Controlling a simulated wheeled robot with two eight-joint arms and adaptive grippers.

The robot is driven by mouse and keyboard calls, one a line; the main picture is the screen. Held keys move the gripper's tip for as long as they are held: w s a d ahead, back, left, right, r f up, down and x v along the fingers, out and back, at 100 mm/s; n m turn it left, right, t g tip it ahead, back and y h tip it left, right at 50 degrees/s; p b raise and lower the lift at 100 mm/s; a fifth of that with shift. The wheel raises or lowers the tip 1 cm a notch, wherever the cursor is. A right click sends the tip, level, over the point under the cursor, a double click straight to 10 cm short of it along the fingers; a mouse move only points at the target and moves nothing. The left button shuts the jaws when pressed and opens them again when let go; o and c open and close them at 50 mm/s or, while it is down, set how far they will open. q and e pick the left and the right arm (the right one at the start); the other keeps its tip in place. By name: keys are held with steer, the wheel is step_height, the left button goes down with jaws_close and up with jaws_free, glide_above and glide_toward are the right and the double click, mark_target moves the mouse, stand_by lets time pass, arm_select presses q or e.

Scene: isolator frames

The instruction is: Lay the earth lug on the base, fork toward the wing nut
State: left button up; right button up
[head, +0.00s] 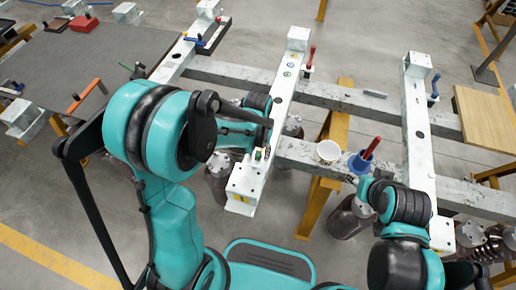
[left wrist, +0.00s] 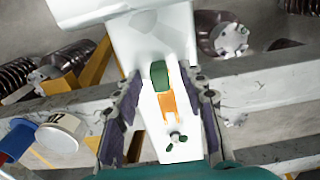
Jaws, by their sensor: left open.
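The earth lug lies on the white base (left wrist: 150,135) in the left wrist view. It has a green sleeve (left wrist: 159,75) and a flat orange part (left wrist: 168,106), which points toward the green wing nut (left wrist: 176,139). Whether the fork touches the nut's stud I cannot tell. My left gripper (left wrist: 161,80) is open, one finger on each side of the lug, with gaps to both. In the head view my left gripper (head: 268,140) is over the base (head: 245,185), and a small green part (head: 258,154) shows there. My right arm is at the right; its fingers do not show.
Insulators (head: 350,218) hang below the beams. A grey table (head: 75,60) is at the left, a wooden board (head: 485,115) at the right.

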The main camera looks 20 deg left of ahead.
arm_select(q)
step_height(320, 180, up, 12)
steer(key=s+a+r+t, duration=0.2)
steer(key=s+t, duration=0.1)
steer(key=s, duration=0.2)
steer(key=s+a+r+t, duration=0.2)
steer(key=s+t, duration=0.2)
steer(key=s, duration=0.1)
steer(key=shift+s+a, duration=0.15)
steer(key=shift+a, duration=0.2)
